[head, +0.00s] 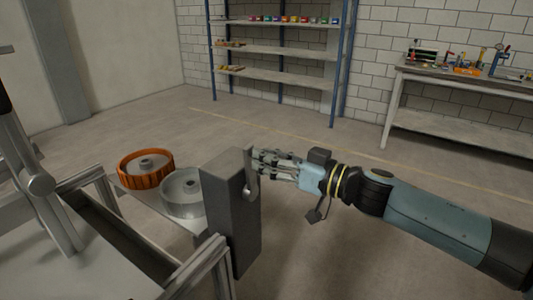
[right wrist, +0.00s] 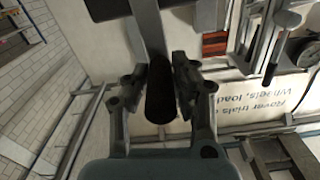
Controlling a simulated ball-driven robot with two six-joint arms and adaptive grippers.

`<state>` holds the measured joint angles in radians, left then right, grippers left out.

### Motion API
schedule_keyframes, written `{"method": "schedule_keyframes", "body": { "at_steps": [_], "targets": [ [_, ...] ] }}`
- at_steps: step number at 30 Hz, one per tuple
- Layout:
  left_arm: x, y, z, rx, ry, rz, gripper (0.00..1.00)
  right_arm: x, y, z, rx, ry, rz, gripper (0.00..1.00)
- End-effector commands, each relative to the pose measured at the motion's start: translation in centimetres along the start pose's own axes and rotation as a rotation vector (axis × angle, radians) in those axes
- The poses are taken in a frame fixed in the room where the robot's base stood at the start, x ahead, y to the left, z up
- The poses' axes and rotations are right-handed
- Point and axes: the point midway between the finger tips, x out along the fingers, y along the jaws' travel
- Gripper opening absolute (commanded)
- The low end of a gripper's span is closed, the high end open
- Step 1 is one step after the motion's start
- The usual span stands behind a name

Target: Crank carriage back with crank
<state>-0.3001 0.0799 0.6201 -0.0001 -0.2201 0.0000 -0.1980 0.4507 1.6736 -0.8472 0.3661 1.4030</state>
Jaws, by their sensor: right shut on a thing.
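My right gripper (head: 258,166) reaches in from the right to the side of an upright grey box post (head: 230,215). A grey crank arm (head: 250,182) shows on that side of the post. In the right wrist view the fingers (right wrist: 160,88) are closed around the dark crank handle (right wrist: 160,100), one on each side. The fingers hide part of the handle in the head view. A grey upright with a round joint (head: 38,186) stands at the left over the sandbed frame; I cannot tell whether it belongs to the carriage. My left gripper is not in view.
An orange wheel (head: 146,170) and a grey wheel (head: 182,193) lie on a ledge beside the post. Metal rails (head: 195,265) edge the bed. A shelf rack (head: 275,48) and a workbench (head: 460,78) stand at the back. The floor between is clear.

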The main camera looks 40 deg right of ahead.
Motion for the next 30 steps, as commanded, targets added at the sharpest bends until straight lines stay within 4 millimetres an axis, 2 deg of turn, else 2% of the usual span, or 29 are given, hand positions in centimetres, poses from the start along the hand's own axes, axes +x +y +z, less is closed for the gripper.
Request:
{"method": "schedule_keyframes", "body": {
  "at_steps": [2, 11, 12, 16, 25, 30],
  "targets": [
    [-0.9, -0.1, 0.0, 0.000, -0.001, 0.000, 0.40, 0.1, 0.7, -0.6, 0.031, 0.001, 0.010, 0.00],
    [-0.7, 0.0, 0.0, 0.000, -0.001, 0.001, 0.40, 0.1, 0.9, -0.4, 0.042, 0.004, 0.010, 0.00],
    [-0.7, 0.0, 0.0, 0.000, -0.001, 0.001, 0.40, 0.1, 0.9, -0.4, 0.042, 0.004, 0.010, 0.30],
    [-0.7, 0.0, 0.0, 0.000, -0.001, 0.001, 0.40, 0.1, 0.8, -0.4, 0.041, 0.004, 0.009, 0.47],
    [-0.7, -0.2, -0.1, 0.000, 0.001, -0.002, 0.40, -0.1, 0.7, -0.3, 0.042, 0.003, 0.007, 0.48],
    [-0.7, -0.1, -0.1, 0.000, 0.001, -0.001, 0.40, -1.6, 0.7, -0.2, 0.040, 0.000, 0.006, 0.48]
  ]
}}
